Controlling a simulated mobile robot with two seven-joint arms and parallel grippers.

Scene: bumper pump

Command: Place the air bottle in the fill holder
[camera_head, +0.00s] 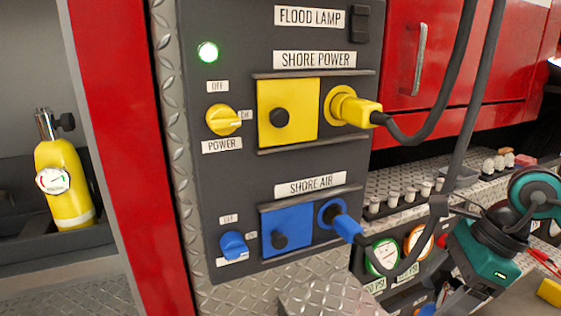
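The air bottle (63,180) is a yellow cylinder with a white band near its base. It has a metal valve, a black knob at the top and a round white gauge on its front. It stands slightly tilted in a grey compartment at the left, with its base at a dark grey ledge or tray (22,243). I cannot tell whether this ledge belongs to the fill holder, and no other fill holder can be clearly made out.
A red post (122,150) stands right of the bottle. A dark panel (225,175) beyond it carries yellow and blue switches, with a yellow plug (362,112) and blue plug (346,227) trailing hoses. Red cabinets (415,60) and gauges (383,257) lie further right.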

